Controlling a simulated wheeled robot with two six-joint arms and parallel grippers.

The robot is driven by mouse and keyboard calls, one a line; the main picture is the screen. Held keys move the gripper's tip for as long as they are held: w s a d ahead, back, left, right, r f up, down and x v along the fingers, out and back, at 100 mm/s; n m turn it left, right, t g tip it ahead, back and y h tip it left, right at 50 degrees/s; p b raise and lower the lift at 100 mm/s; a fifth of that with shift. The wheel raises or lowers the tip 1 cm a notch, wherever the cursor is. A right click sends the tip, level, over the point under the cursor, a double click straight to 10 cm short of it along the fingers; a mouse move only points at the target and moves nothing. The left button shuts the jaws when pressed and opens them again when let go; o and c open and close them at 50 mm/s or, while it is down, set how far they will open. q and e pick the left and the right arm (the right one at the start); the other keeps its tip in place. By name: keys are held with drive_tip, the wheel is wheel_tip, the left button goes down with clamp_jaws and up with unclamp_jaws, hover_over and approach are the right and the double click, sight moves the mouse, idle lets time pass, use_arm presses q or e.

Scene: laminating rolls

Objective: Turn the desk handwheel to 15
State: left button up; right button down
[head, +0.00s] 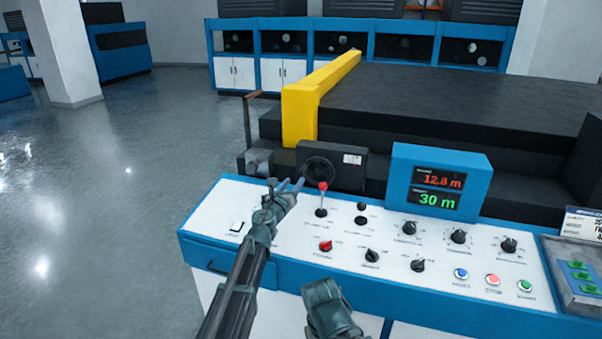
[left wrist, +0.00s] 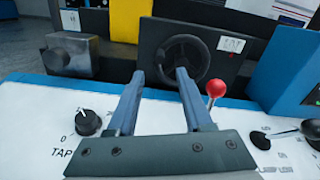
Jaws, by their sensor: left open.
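The desk handwheel (head: 318,173) is a small black wheel on a dark box with a white label, behind the white control desk. It also shows in the left wrist view (left wrist: 184,62), just beyond my fingertips. My left gripper (head: 291,184) is open and empty, its two fingers pointing at the wheel from the front. In the left wrist view the fingers (left wrist: 159,75) stand apart, with the wheel slightly right of the gap. I cannot tell whether they touch it. The display (head: 437,190) reads 12.8 m in red and 30 m in green.
A red-knobbed lever (head: 322,198) stands close to the right of my left gripper; it also shows in the left wrist view (left wrist: 216,90). Several knobs and buttons cover the desk (head: 290,262). A yellow guard (head: 303,105) rises behind the wheel. A dark arm part of mine shows at the bottom.

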sight(300, 172)
use_arm(q)
drive_tip(key=x, duration=0.8)
drive_tip(key=shift+w, duration=0.15)
drive_tip(key=shift+c, duration=0.2)
clamp_jaws()
